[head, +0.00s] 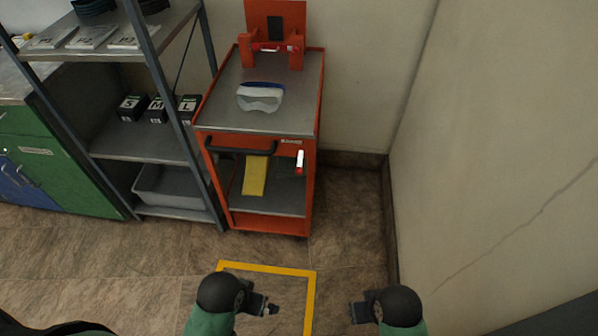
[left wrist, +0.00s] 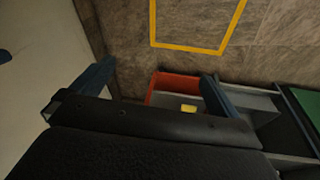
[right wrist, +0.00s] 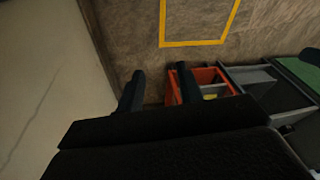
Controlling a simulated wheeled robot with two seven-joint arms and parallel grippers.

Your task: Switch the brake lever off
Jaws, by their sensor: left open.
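The orange cart (head: 257,225) stands against the back wall. The brake lever (head: 300,161), a small white-and-red handle, is on the right of its front, below a small label, and looks upright. My left gripper (head: 264,306) is open and empty, low in the head view, well in front of the cart. My right gripper (head: 359,311) is also empty, to the right of the left one and apart from the cart. In the right wrist view its fingers (right wrist: 160,90) stand apart, less widely than the left fingers (left wrist: 155,85). The lever cannot be made out in either wrist view.
A black handle (head: 241,148) crosses the cart's front left of the lever. Clear goggles (head: 260,98) lie on its top; a yellow item (head: 255,176) is lower down. Grey shelving (head: 143,143) stands left, a bare wall (head: 490,150) right. Floor around the yellow outline (head: 309,300) is clear.

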